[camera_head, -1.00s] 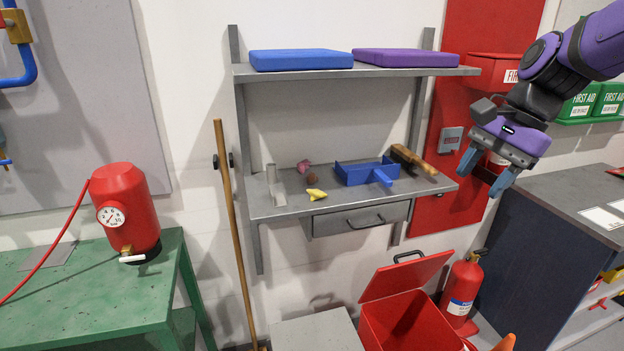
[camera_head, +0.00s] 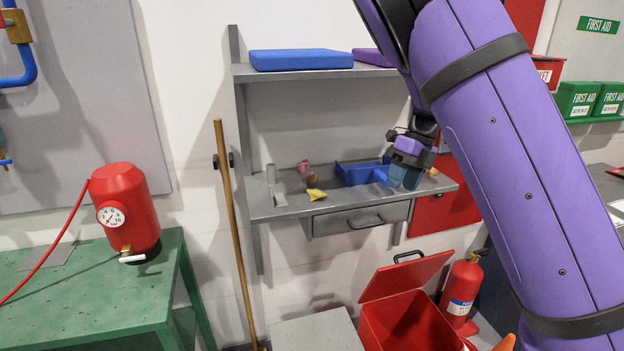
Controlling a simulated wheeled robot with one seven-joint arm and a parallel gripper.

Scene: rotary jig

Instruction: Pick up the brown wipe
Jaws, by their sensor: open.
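The brown wipe (camera_head: 312,180) is a small crumpled piece on the grey lower shelf (camera_head: 290,211). It lies between a pink wipe (camera_head: 302,167) behind it and a yellow wipe (camera_head: 316,194) in front. My gripper (camera_head: 404,180) is open, with its two blue-grey fingers pointing down at the right part of the shelf. It is well to the right of the brown wipe, beside the blue dustpan (camera_head: 358,172), and overlaps the dustpan's handle in the picture. Whether the fingers touch the dustpan I cannot tell.
A grey metal bracket (camera_head: 275,187) stands left of the wipes. The upper shelf (camera_head: 300,75) with a blue pad (camera_head: 301,60) hangs above. A wooden broom handle (camera_head: 232,230) leans at the left. An open red bin (camera_head: 405,320) stands below.

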